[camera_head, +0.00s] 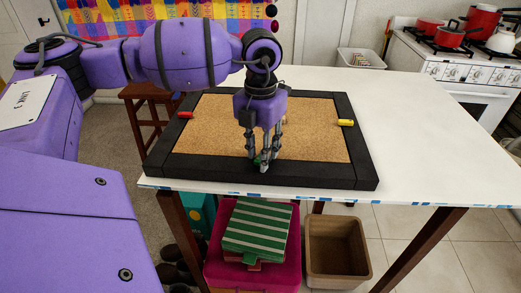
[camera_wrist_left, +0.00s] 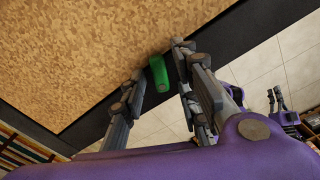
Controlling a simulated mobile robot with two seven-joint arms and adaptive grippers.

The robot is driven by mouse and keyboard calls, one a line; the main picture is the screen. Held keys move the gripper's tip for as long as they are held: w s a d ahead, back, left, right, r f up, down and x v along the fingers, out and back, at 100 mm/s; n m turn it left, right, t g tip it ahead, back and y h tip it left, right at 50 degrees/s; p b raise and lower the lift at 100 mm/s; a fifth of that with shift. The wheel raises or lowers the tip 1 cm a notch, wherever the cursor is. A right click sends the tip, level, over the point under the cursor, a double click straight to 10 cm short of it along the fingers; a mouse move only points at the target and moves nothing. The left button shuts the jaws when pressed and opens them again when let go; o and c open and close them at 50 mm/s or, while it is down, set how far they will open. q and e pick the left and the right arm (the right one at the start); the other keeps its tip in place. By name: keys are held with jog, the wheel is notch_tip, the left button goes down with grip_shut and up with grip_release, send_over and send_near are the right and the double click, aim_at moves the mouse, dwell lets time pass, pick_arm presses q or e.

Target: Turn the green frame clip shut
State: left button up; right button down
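The cork board (camera_head: 215,130) in its black frame (camera_head: 300,177) lies flat on the white table. The green frame clip (camera_wrist_left: 159,73) is on the frame's near bar, its upper end at the cork's edge in the left wrist view. In the head view only a bit of the clip (camera_head: 257,161) shows among my fingers. My left gripper (camera_head: 260,162) points down over the near bar. In the left wrist view its fingers (camera_wrist_left: 159,62) are apart, one on each side of the clip, with gaps showing. A small grey gripper with purple, seemingly my right one (camera_wrist_left: 277,98), shows at the right edge.
A red clip (camera_head: 185,115) is on the frame's left bar and a yellow clip (camera_head: 346,122) on the right bar. The table (camera_head: 430,150) is clear to the right. Below stand a magenta crate (camera_head: 225,272) and a brown bin (camera_head: 337,250).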

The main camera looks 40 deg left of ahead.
pick_arm(q)
grip_shut()
pick_arm(e)
jog(key=shift+r, duration=0.1)
pick_arm(q)
jog(key=n+p, duration=0.1)
jog(key=n, duration=0.2)
jog(key=shift+a+r, duration=0.1)
jog(key=shift+a, duration=0.05)
jog(key=shift+n, duration=0.6)
jog(key=shift+a+n, duration=0.1)
jog(key=shift+n, duration=0.3)
pick_arm(e)
jog(key=shift+r, duration=0.6)
